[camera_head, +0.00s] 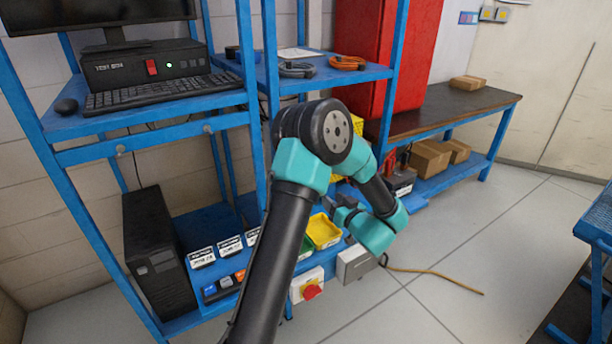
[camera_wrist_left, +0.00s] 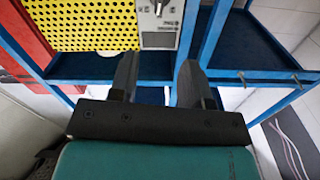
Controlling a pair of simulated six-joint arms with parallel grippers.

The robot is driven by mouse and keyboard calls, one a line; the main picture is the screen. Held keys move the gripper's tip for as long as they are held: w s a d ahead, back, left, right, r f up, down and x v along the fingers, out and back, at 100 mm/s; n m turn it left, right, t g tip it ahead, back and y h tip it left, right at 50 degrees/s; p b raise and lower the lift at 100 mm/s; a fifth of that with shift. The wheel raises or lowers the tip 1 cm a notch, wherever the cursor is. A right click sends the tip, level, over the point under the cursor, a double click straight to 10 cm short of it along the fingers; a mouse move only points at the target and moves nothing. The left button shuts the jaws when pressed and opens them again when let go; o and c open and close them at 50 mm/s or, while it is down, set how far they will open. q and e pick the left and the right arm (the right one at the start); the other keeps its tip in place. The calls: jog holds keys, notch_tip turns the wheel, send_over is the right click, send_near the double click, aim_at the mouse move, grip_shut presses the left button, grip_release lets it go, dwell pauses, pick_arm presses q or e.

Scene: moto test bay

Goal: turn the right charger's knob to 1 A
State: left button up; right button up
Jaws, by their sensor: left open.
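In the left wrist view, a light grey panel with a round knob (camera_wrist_left: 157,7) and small printed labels stands at the top, beyond my fingertips. It looks like a charger front, but I cannot tell which charger it is, and the knob's setting is too small to read. My left gripper (camera_wrist_left: 158,70) is open and empty, its two dark fingers pointing toward the panel and apart from it. In the head view, the left gripper (camera_head: 340,207) is low behind my teal arm joints, and my arm hides much of the rack there. My right gripper is not in view.
A yellow perforated panel (camera_wrist_left: 85,24) stands left of the grey panel, with blue shelves (camera_wrist_left: 255,75) around.

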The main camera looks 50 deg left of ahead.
pick_arm(q)
jog(key=x, duration=1.7)
jog(key=shift+a, duration=0.15)
jog(key=shift+c, duration=0.2)
grip_shut()
